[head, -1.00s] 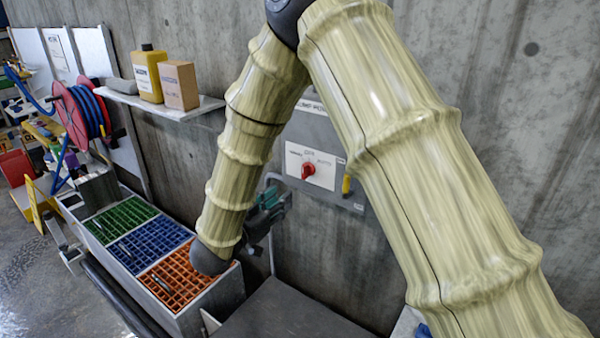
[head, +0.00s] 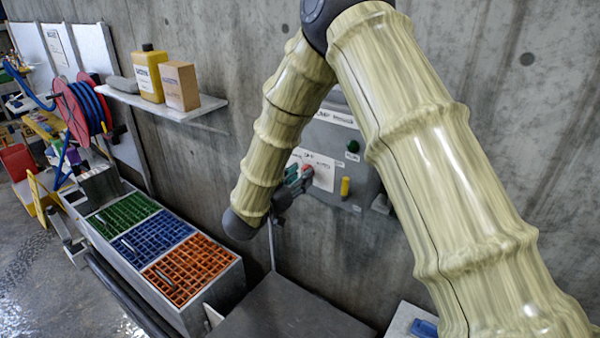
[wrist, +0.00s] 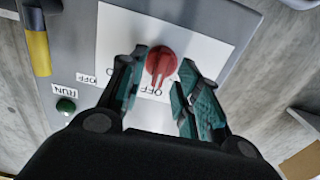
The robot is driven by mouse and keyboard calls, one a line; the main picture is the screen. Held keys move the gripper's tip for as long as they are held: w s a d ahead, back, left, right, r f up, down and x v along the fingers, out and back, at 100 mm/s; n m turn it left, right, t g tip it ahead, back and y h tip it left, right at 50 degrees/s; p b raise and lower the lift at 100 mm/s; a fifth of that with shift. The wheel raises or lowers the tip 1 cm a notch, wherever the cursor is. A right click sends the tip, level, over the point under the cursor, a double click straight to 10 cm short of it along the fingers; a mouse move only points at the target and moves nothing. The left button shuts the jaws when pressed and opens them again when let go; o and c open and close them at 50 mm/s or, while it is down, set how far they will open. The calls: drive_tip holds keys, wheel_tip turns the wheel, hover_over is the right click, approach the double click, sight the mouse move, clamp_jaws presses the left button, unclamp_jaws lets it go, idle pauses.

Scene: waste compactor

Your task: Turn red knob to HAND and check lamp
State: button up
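The red knob (wrist: 160,62) sits on a white plate (wrist: 116,38) on a grey control box. In the wrist view its grip ridge points down toward a label reading OFF. My gripper (wrist: 161,70) is open, with one teal finger on each side of the knob; I cannot tell whether they touch it. In the head view my gripper (head: 296,180) is at the plate, and a little red of the knob (head: 306,168) shows. A green lamp (wrist: 66,105) marked RUN looks dark; it also shows in the head view (head: 352,146). No HAND label is readable.
A yellow handle (wrist: 38,50) sticks out beside the plate, also in the head view (head: 345,187). A wall shelf (head: 165,105) with a yellow bottle and a box is at left. Coloured crates (head: 205,285) stand below. The grey box (head: 335,135) is on a concrete wall.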

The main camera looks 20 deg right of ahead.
drive_tip(key=shift+w+d, duration=0.2)
clamp_jaws()
drive_tip(key=shift+n, duration=0.3)
drive_tip(key=shift+w+a+n+p, duration=0.1)
drive_tip(key=shift+n+p, duration=1.45)
drive_tip(key=shift+n, duration=2.65)
